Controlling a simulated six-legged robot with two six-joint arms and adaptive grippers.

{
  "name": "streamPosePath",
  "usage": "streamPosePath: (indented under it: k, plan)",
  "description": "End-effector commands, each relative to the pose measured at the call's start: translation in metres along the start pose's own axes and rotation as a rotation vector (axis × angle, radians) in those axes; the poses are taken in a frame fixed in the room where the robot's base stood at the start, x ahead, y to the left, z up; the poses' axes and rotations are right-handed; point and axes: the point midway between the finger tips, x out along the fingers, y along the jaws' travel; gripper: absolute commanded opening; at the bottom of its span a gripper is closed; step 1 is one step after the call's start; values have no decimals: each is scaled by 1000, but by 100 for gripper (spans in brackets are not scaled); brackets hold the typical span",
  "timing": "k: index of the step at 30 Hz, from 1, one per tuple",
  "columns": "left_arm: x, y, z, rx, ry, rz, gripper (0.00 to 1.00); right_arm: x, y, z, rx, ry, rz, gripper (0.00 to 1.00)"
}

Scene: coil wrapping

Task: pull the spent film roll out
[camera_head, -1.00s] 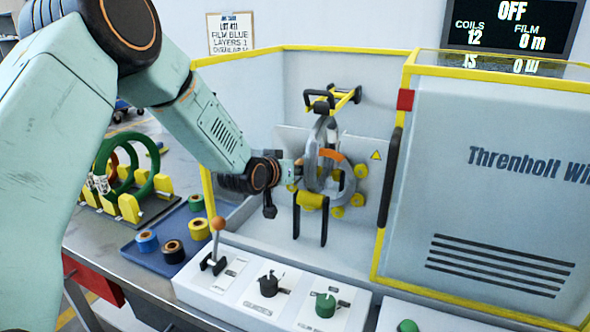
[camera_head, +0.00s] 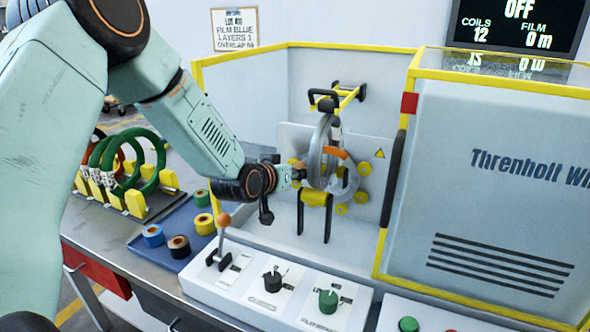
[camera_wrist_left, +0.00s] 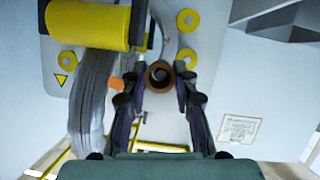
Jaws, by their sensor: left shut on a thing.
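The spent film roll shows as a brown core (camera_wrist_left: 159,76) in the left wrist view, between my left gripper's fingertips. My left gripper (camera_wrist_left: 160,80) is shut on it, one finger on each side. In the head view my left gripper (camera_head: 299,174) reaches into the wrapping machine from the left, at the grey ring (camera_head: 318,165); the roll itself is hard to make out there. The ring also shows behind the roll in the left wrist view (camera_wrist_left: 168,38). My right gripper is not in view.
A grey wrapped coil (camera_wrist_left: 92,105) hangs close beside the fingers, under a yellow roller (camera_wrist_left: 88,24). A blue tray (camera_head: 150,258) holds several film rolls. A rack (camera_head: 135,203) holds green coils. The control panel (camera_head: 250,308) has a lever (camera_head: 223,232). The display reads OFF.

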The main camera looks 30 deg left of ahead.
Motion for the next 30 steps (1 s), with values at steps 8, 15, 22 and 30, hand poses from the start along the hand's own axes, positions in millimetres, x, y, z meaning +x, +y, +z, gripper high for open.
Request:
streamPosePath:
  k: [8, 15, 22, 30]
  plan:
    - [-9, 0, 3, -1, 0, 0, 0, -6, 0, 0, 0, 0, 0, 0]
    - [-17, 0, 6, -1, -1, 0, 0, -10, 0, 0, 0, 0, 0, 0]
    - [-24, 0, 9, -1, -1, 0, 0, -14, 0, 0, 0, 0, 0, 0]
    - [-32, 0, 12, -2, 0, 0, 0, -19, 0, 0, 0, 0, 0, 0]
